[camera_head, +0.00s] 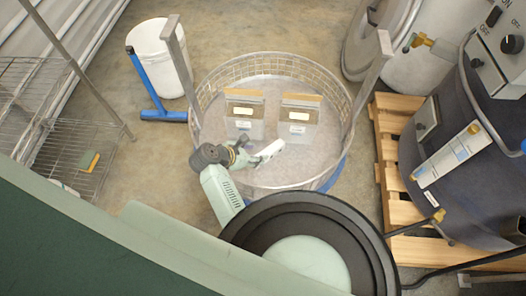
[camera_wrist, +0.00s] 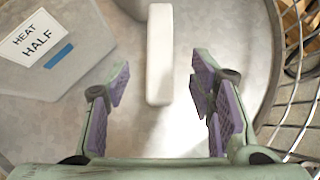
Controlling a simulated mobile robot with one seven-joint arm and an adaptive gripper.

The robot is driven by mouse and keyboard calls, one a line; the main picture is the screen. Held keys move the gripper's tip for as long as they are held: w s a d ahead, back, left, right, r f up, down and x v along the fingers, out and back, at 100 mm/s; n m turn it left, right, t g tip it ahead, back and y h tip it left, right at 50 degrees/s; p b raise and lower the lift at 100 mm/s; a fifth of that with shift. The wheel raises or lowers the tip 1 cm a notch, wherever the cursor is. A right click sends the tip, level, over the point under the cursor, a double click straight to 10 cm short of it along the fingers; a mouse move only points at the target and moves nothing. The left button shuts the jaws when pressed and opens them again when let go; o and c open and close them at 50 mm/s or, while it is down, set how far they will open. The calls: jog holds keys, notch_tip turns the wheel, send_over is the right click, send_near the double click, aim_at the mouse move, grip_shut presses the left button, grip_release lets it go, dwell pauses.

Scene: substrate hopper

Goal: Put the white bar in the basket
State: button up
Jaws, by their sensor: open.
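The white bar (camera_head: 268,152) shows inside the outline of the round wire basket (camera_head: 212,84), just right of my gripper (camera_head: 250,156). In the wrist view the white bar (camera_wrist: 159,55) is long and upright in the picture, over the basket's pale grey floor. My gripper (camera_wrist: 157,90) is open, its purple-padded fingers on either side of the bar's near end, with a gap to each. I cannot tell whether the bar's whole length lies flat on the floor. The wire basket wall (camera_wrist: 303,75) curves along the right side.
Two labelled boxes (camera_head: 243,127) (camera_head: 297,128) stand in the basket; one box (camera_wrist: 45,52) reads "HEAT HALF". Metal posts (camera_head: 368,80) rise beside the basket. A white bucket (camera_head: 160,60), wooden pallet (camera_head: 390,150), dark drum (camera_head: 450,160) and wire shelf (camera_head: 45,110) stand around.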

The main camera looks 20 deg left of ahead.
jog(key=shift+v, duration=1.6)
